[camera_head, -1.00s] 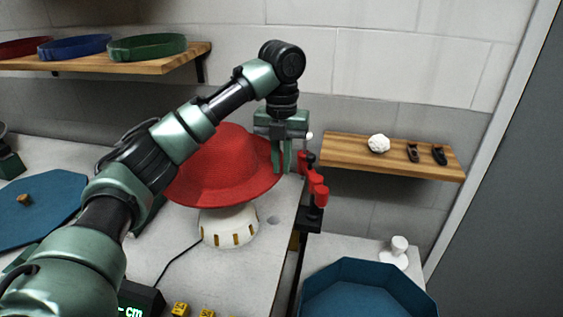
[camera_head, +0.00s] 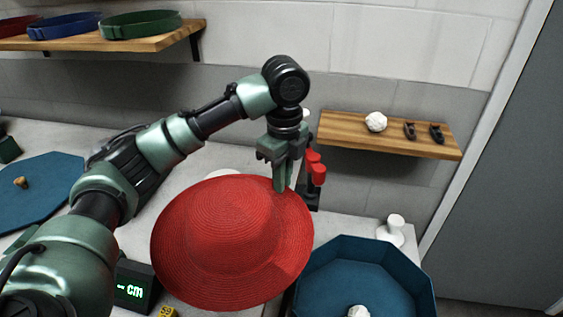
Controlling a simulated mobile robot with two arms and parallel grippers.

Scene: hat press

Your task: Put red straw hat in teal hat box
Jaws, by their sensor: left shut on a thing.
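The red straw hat (camera_head: 228,235) hangs tilted from my left gripper (camera_head: 282,186), with its crown and woven brim facing me. The gripper is shut on the brim's upper right edge. The hat covers most of the white stand behind it and part of the counter. The teal hat box (camera_head: 385,275) stands open at the lower right, just right of the hat's brim. A white crumpled ball (camera_head: 359,312) shows inside it. The teal octagonal lid (camera_head: 36,188) with a wooden knob lies on the counter at the left. My right gripper is not in view.
A wooden wall shelf (camera_head: 350,134) holds a white ball and two small dark tools. A white knobbed stand (camera_head: 392,229) is behind the box. A display (camera_head: 133,286) sits left of the hat.

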